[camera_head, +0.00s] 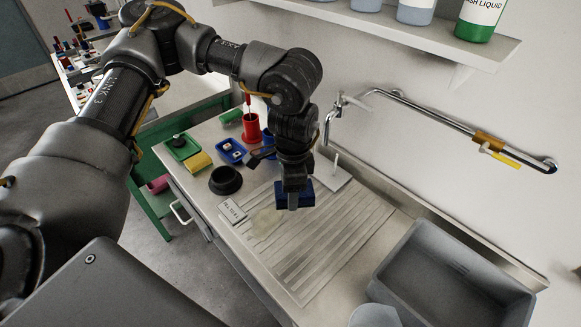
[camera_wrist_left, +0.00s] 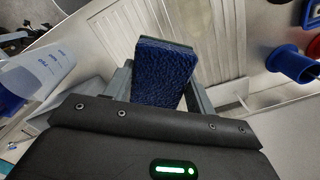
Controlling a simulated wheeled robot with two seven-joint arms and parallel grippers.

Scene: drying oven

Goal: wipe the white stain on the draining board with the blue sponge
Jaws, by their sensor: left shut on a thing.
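My left gripper (camera_head: 293,200) is shut on the blue sponge (camera_head: 309,190) and holds it over the far part of the draining board (camera_head: 318,258). The sponge also shows between the two fingers in the left wrist view (camera_wrist_left: 162,73). I cannot tell whether the sponge touches the board. A pale, whitish-beige stain (camera_head: 266,222) shows on the ribbed board, to the left of the sponge and close to a small label plate. My right gripper is not in view.
A grey basin (camera_head: 450,285) stands at the right. A black bowl (camera_head: 225,180), a yellow sponge (camera_head: 197,162), small trays and a red holder (camera_head: 251,130) stand behind and left of the board. A wall tap (camera_head: 345,104) and a shelf with bottles (camera_head: 400,30) are above.

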